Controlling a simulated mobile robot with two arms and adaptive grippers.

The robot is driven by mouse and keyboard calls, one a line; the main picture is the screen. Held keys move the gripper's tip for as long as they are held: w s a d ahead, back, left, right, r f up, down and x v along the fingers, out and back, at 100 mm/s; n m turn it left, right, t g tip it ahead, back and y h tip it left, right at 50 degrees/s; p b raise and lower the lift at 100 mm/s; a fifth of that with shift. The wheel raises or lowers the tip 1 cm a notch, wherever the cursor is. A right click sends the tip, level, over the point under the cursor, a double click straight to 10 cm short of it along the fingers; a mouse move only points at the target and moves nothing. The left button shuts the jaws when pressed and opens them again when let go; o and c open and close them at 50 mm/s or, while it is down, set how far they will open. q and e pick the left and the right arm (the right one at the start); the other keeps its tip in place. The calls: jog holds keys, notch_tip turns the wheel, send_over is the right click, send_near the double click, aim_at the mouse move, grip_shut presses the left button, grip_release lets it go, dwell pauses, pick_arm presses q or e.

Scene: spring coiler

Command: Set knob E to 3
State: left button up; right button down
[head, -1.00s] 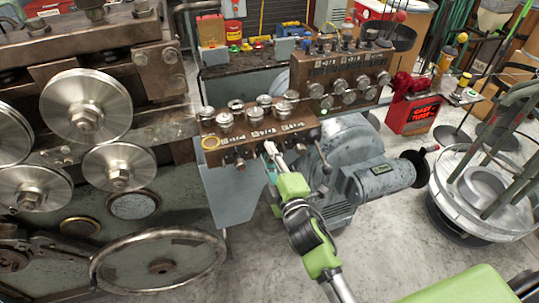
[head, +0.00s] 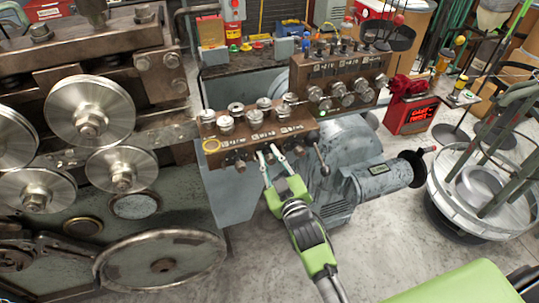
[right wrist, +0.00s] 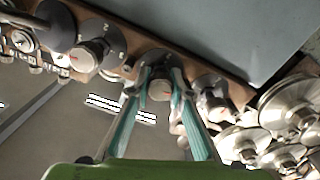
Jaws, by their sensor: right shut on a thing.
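A brown panel (head: 225,162) carries a row of small dark knobs along its lower front edge. My right gripper (head: 268,151) reaches this row from below in the head view. In the right wrist view its two teal-padded fingers stand on either side of one round knob (right wrist: 160,88) with a red mark on its face, and are shut on it. The knob's letter and scale are too small or hidden to read. Another knob (right wrist: 88,55), also with a red mark, sits to the left in the wrist view. My left gripper is not in view.
Metal rollers (head: 264,104) stand on top of the panel. A lever with a round knob (head: 325,170) hangs just right of my gripper.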

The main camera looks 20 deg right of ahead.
jog(key=shift+m, duration=0.9)
jog(key=c, duration=2.1)
grip_release()
jog(key=s, duration=1.2)
jog(key=shift+d, duration=0.2)
